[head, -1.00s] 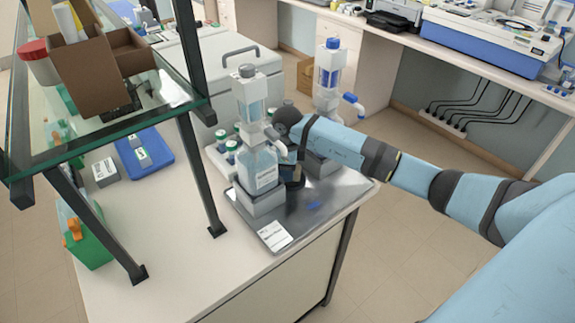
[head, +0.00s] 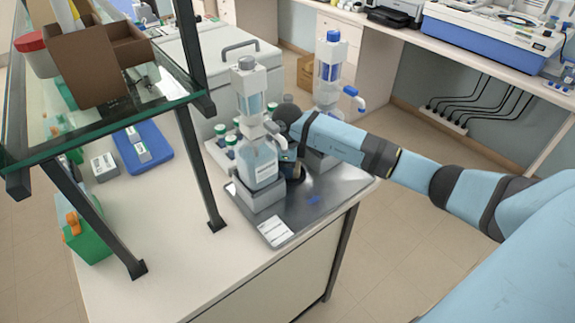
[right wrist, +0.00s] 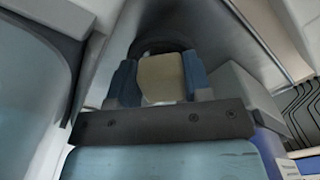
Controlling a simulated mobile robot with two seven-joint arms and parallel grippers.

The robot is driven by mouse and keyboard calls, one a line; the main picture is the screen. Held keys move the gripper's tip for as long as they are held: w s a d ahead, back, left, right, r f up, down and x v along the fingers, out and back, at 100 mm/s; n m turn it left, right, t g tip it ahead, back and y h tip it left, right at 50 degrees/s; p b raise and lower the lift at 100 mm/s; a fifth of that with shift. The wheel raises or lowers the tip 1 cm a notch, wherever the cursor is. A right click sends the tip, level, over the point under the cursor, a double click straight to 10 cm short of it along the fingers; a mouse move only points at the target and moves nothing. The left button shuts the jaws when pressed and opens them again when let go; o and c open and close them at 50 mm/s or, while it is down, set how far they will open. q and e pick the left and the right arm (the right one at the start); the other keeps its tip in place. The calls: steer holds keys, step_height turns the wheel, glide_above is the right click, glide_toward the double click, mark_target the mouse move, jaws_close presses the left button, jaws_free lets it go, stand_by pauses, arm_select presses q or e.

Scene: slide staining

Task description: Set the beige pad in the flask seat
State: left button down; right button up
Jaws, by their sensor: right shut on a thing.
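The beige pad (right wrist: 160,78) is between the two blue fingers of my right gripper (right wrist: 160,82) in the right wrist view. The gripper is shut on it. A dark, curved rim, likely the flask seat (right wrist: 158,46), shows just beyond the pad; I cannot tell whether they touch. In the head view my right gripper (head: 287,153) points down between two dispenser bottles, and the front bottle partly hides it. A dark round seat (head: 292,171) shows below it on the metal tray. The pad is hidden in the head view. My left gripper is not in view.
The front dispenser bottle (head: 259,163) stands close left of the gripper. The rear dispenser (head: 328,90), with a blue cap, is close on the right. Several green-capped vials (head: 229,143) stand behind. The tray (head: 336,188) is clear at its front right. A glass shelf (head: 120,122) overhangs the left.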

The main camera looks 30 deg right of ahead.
steer(key=shift+s+f, duration=0.15)
steer(key=shift+f, duration=0.2)
steer(key=shift+s+a+f+b, duration=0.1)
steer(key=shift+s+f+b, duration=0.1)
steer(key=shift+f+b, duration=0.25)
steer(key=o, duration=1.2)
steer(key=r+b, duration=0.1)
steer(key=r, duration=1.4)
steer(key=shift+w+r, duration=0.2)
